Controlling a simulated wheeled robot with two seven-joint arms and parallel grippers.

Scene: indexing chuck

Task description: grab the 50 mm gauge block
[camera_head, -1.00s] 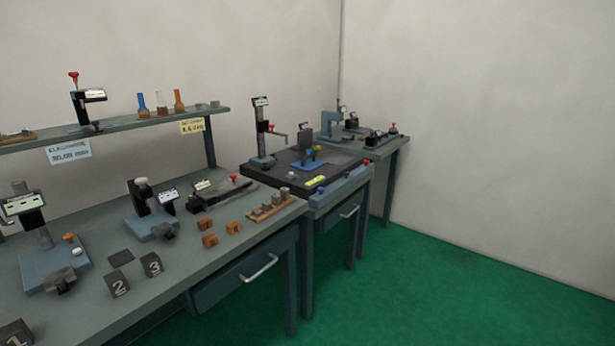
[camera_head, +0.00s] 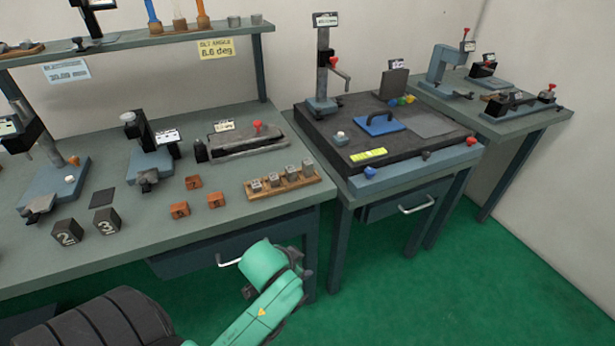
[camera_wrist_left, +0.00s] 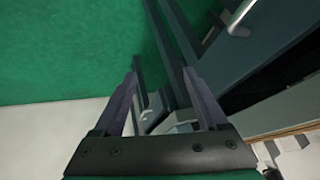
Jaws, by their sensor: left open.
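Several small grey blocks stand in a row on a wooden rack (camera_head: 262,193) near the right front of the long workbench in the head view. They look like gauge blocks, but their labels are too small to read, so I cannot tell which is the 50 mm one. My green left arm is low in front of the bench, below the rack and apart from it; its fingers are not clear in the head view. In the left wrist view my left gripper (camera_wrist_left: 162,70) is open and empty, with floor and bench structure behind it. My right gripper is not in view.
Orange-brown blocks (camera_head: 216,200) and dark numbered cubes (camera_head: 107,221) lie left of the rack. Behind it is a grey fixture with a red knob (camera_head: 257,125). A drawer handle (camera_head: 230,263) sticks out below the bench. A second table with a dark plate (camera_head: 345,150) stands right.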

